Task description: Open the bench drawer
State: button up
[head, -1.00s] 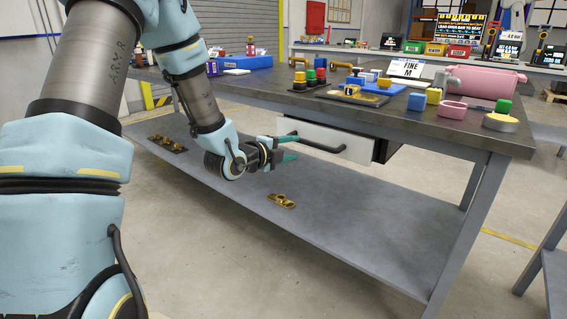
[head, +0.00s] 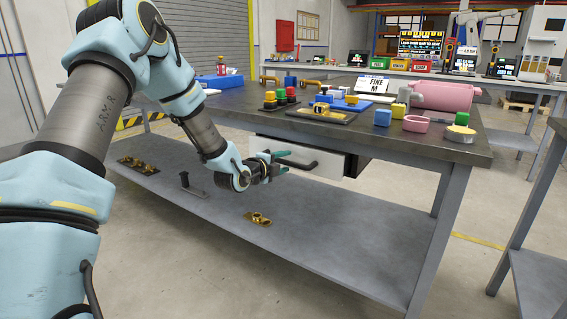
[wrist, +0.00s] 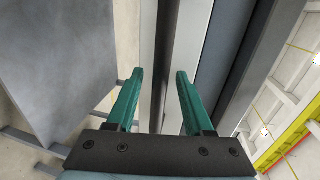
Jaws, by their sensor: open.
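The bench drawer has a pale front (head: 330,166) under the bench top, with a dark bar handle (head: 304,166) across it. A dark box side shows just behind the front's right edge. I cannot tell whether the drawer stands slightly out. My gripper (head: 285,162) is open at the handle's left part, its teal fingers above and below the bar. In the wrist view, the dark handle bar (wrist: 164,45) runs between the two open fingertips of my gripper (wrist: 160,74), with a gap on either side. Contact is not visible.
The bench top (head: 466,152) carries coloured blocks, a pink cylinder (head: 444,96) and a black tray (head: 345,117). On the lower shelf (head: 330,245) lie a brass part (head: 258,218) and a dark bracket (head: 190,187). Open floor lies in front.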

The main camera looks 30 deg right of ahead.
jog(key=shift+c, duration=0.2)
grip_shut()
dwell(1.1)
